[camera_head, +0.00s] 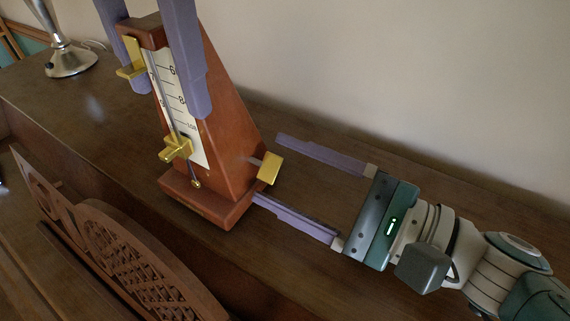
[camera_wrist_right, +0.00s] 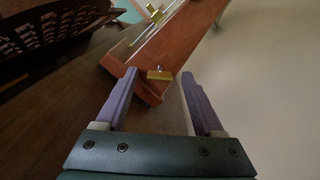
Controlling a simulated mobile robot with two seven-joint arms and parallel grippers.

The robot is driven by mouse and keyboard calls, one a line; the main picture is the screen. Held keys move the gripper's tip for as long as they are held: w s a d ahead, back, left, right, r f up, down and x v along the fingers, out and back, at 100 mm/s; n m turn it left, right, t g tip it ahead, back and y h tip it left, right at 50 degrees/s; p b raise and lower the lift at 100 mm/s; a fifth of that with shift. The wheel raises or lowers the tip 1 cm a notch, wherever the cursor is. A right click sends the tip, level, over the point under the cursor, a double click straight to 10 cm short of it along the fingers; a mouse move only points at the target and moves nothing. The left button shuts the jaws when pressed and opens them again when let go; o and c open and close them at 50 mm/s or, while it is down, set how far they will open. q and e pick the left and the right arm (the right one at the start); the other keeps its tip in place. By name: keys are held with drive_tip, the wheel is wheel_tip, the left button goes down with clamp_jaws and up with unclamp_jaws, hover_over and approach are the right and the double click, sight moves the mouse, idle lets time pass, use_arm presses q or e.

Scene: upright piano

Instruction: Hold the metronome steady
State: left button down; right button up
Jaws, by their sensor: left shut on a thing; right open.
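The metronome (camera_head: 228,147) is a reddish-brown wooden pyramid with a white scale, a pendulum rod and a brass weight (camera_head: 175,149). It stands upright on the piano top. A brass winding key (camera_head: 269,168) sticks out of its right side. My left gripper (camera_head: 178,95) comes from above and is shut on the upper part of the metronome, one finger on each side. My right gripper (camera_head: 287,172) is open at the lower right, its fingers on either side of the key and apart from it. In the right wrist view the key (camera_wrist_right: 159,75) lies between the fingertips.
The piano top (camera_head: 330,265) is bare to the right of the metronome and in front of it. A carved music stand (camera_head: 130,245) rises at the lower left. A lamp with a round metal base (camera_head: 70,62) stands at the far left. A plain wall (camera_head: 400,80) is behind.

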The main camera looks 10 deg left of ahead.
drive_tip(key=shift+w+a, duration=0.1)
drive_tip(key=shift+a, duration=0.25)
drive_tip(key=shift+c, duration=0.2)
clamp_jaws()
